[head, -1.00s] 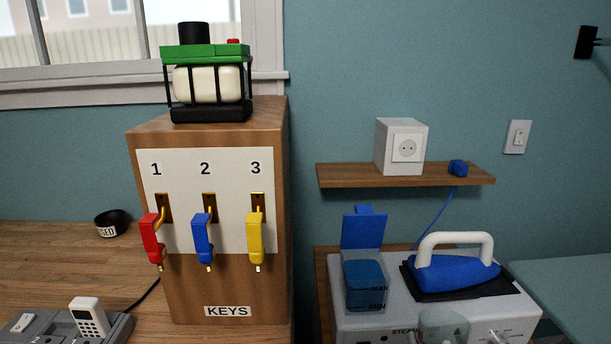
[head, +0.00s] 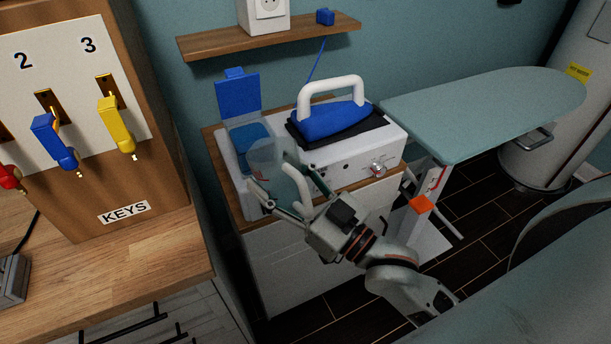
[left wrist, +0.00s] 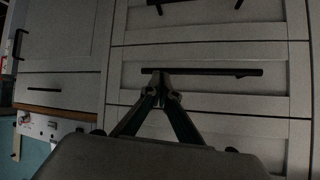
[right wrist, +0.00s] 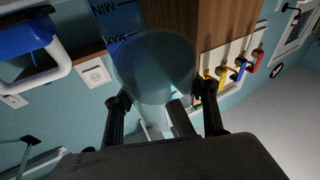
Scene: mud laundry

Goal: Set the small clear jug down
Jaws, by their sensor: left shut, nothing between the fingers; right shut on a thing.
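The small clear jug (head: 268,160) is in my right gripper (head: 284,188), in front of the steam station's left part, near its open blue tank.
The steam station (head: 345,160) carries a blue iron (head: 330,118) and a raised blue lid (head: 238,98). A wooden counter (head: 130,270) with the key cabinet (head: 110,190) stands left. An ironing board (head: 490,105) extends right. A wooden shelf (head: 270,35) hangs above.

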